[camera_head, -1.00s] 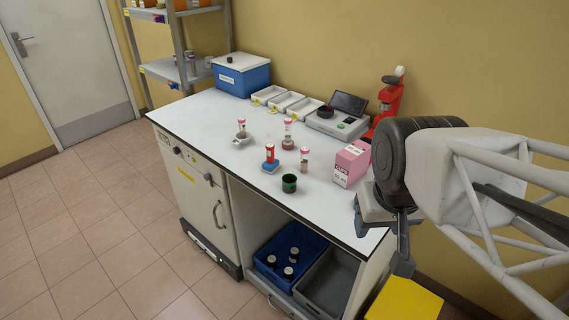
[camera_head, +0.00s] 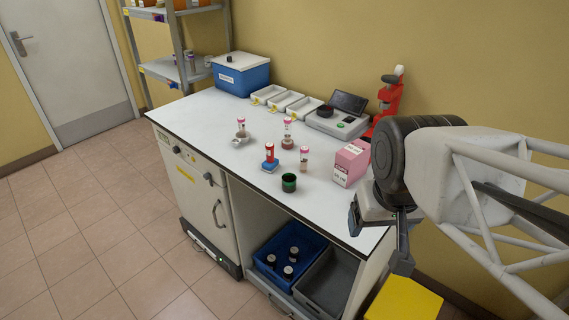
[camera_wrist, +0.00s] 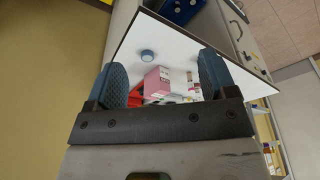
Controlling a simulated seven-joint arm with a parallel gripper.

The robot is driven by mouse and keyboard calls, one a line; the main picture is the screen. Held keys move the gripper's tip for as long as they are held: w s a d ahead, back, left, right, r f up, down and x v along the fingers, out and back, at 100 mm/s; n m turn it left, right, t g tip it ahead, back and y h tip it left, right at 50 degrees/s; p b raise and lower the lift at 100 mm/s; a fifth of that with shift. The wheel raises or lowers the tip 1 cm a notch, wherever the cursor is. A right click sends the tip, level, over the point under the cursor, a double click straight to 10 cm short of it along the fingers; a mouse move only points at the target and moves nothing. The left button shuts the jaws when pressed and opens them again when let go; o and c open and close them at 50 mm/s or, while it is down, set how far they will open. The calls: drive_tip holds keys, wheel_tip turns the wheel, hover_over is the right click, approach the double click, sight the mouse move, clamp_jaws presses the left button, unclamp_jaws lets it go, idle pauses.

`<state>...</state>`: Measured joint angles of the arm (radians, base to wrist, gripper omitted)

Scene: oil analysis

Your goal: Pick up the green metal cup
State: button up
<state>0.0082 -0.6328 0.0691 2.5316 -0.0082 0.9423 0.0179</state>
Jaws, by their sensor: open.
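The green metal cup (camera_head: 289,183) stands upright on the white bench top near its front edge, right of the middle. Its inside looks dark. A small round blue-grey item (camera_wrist: 147,55) on the bench shows in the wrist view; I cannot tell whether it is the cup. My gripper (camera_wrist: 160,80) is open and empty, its two blue pads wide apart with the bench beyond them. In the head view my arm end is at the right edge of the bench, right of the cup and apart from it; its fingertips are not clear there.
A pink box (camera_head: 350,163) stands between the cup and my arm. A scale (camera_head: 337,122), a red device (camera_head: 388,100) and white trays (camera_head: 288,101) line the back. The bench's front left is clear.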

drive_tip(key=w+a+f+m+g+y, duration=0.2)
drive_tip(key=w+a+f+m+y, duration=0.35)
drive_tip(key=w, duration=0.35)
drive_tip(key=m+t+y, duration=0.6)
drive_tip(key=m+t, duration=0.1)
drive_tip(key=m, duration=1.2)
approach(284, 179)
drive_tip(key=shift+w+r, duration=0.2)
drive_tip(key=shift+x, duration=1.3)
drive_tip(key=shift+a+f+n+g, duration=0.1)
drive_tip(key=shift+a+n+g, duration=0.05)
drive_tip(key=shift+n+g, duration=0.15)
drive_tip(key=shift+x, duration=2.45)
